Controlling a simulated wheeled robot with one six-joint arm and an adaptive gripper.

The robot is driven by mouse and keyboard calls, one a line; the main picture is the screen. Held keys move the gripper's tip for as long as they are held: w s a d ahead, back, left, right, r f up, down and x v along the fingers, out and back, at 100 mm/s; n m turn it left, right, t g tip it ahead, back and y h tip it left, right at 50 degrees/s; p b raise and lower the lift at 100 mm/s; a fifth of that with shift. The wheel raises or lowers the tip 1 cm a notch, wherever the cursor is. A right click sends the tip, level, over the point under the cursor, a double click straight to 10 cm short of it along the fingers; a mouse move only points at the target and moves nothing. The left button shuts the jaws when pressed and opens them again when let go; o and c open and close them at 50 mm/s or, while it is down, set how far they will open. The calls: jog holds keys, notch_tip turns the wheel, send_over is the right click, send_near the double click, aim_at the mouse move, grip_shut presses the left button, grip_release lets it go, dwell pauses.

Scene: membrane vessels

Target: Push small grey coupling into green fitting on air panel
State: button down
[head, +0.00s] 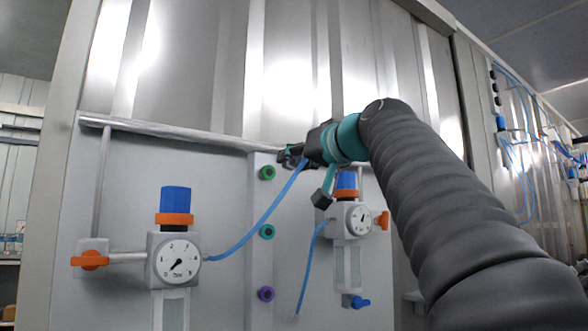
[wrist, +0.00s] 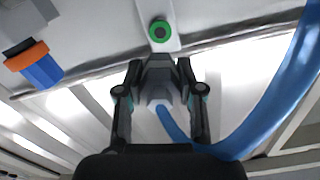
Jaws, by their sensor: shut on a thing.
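The green fitting (head: 267,172) is the top one of three ringed fittings on the pale upright strip of the air panel (head: 230,290). It also shows in the wrist view (wrist: 160,30), ahead of the fingertips, uncovered and with a dark centre. My gripper (head: 288,154) is just right of and above it in the head view. In the wrist view my gripper (wrist: 159,66) is shut on the small grey coupling (wrist: 158,93), which is partly hidden between the fingers. A blue hose (head: 262,222) runs from the coupling to the left regulator. The coupling and fitting look apart.
A teal fitting (head: 267,232) and a purple fitting (head: 265,294) sit below. The left regulator (head: 178,262) and right regulator (head: 350,222) flank the strip. Another blue hose (head: 308,270) hangs from the right regulator. A rail (head: 180,134) runs along the panel top.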

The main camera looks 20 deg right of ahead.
aim_at(301, 163)
jog(key=shift+w+f+n, duration=0.15)
jog(key=shift+f+n, duration=0.15)
jog(key=shift+n, duration=0.3)
jog(key=shift+a+f+n, duration=0.15)
jog(key=shift+n, duration=0.75)
jog(key=shift+p+x, duration=1.15)
jog(key=shift+x, duration=1.75)
jog(key=shift+w+a, duration=0.2)
jog(key=shift+w, duration=0.3)
jog(key=c, duration=0.7)
grip_release()
jog(key=shift+o, duration=0.2)
jog(key=v, duration=1.2)
jog(key=shift+d, duration=0.1)
